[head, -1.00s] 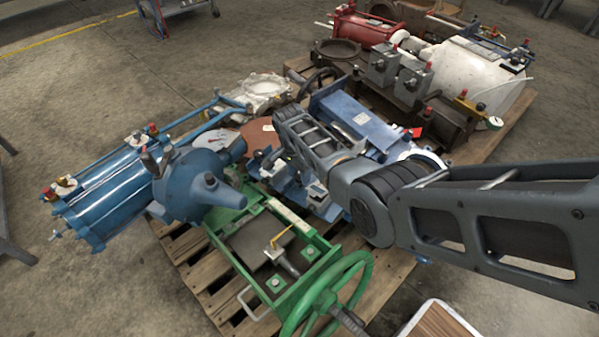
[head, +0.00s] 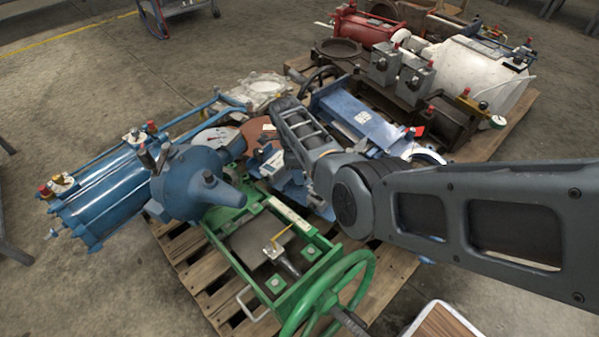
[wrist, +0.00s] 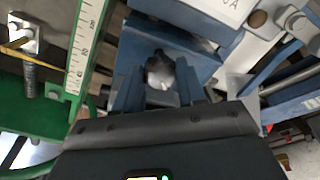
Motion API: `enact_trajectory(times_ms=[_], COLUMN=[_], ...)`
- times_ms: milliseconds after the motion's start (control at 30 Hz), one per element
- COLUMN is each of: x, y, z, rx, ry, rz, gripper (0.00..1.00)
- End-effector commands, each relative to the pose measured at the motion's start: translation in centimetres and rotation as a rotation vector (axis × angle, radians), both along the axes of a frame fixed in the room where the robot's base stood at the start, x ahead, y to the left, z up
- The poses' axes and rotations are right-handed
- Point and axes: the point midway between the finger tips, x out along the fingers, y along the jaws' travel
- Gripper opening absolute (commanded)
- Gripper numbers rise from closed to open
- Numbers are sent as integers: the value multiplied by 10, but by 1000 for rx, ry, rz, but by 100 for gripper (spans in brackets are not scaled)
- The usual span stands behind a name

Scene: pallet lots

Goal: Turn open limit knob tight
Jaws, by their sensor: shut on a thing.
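In the wrist view a small grey metal knob (wrist: 160,74) sits in front of a blue housing (wrist: 172,38). My gripper (wrist: 160,66) has a finger on each side of the knob and is shut on it. The knob's lower part is hidden by the gripper. In the head view the blue actuator (head: 360,118) lies on the pallet. My arm covers part of it, and I cannot make out the knob or my fingertips there.
A green frame with a handwheel (head: 328,295) stands in front, and its scale strip (wrist: 84,48) is close at left in the wrist view. A blue cylinder actuator (head: 115,185) is at left. Red (head: 365,28) and white (head: 470,68) units stand behind.

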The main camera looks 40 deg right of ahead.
Motion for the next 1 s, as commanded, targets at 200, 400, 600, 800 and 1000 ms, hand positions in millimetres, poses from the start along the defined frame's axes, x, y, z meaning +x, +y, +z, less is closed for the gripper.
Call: enact_trajectory(times_ms=[200,400,600,800,1000], x=[0,0,1,1,0], y=[0,-1,-1,-1,-1], z=[-1,-1,-1,0,0], rx=[-16,-33,-45,-55,-61], ry=[-3,-6,-8,-10,-11], rz=[-204,-389,-549,-665,-734], gripper=[9,9,9,9,9])
